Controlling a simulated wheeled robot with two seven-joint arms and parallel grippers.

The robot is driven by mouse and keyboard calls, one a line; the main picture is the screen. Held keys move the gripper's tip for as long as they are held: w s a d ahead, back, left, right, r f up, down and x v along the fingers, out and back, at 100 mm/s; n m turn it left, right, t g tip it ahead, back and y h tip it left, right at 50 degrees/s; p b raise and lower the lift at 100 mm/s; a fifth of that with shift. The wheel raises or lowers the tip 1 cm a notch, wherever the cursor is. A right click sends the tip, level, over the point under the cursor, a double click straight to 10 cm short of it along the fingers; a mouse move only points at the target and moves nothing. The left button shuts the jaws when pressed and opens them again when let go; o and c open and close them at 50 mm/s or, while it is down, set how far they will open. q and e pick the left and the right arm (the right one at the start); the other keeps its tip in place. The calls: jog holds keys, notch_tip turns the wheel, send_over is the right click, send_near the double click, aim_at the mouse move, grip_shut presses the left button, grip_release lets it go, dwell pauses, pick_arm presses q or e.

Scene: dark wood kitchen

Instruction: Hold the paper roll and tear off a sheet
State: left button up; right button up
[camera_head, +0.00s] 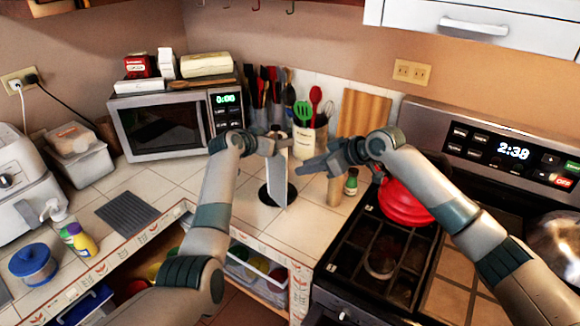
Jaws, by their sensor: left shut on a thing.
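The white paper roll (280,178) stands upright on a round black base (270,196) on the tiled counter, in the corner. My left gripper (276,146) is at the top of the roll and is shut on it. Its fingers hide part of the roll's top.
A microwave (170,122) stands behind on the left, and a utensil crock (307,141) stands behind the roll. The stove (377,255) carries a red kettle (405,205). Clear counter lies in front of the base.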

jog(key=a+f+m+t, duration=0.1)
jog(key=t, duration=0.1)
jog(key=a+f+m+t, duration=0.1)
jog(key=f+t, duration=0.1)
jog(key=a+f+m+t, duration=0.1)
jog(key=shift+w+a+f+m+t, duration=0.15)
jog(key=shift+a+f+m+t, duration=0.05)
jog(key=shift+f+m+t, duration=0.2)
jog(key=shift+w, duration=0.1)
dwell(0.3)
jog(key=x, duration=0.7)
dwell(0.4)
jog(key=shift+f, duration=0.1)
jog(key=shift+c, duration=0.4)
grip_shut()
dwell(1.0)
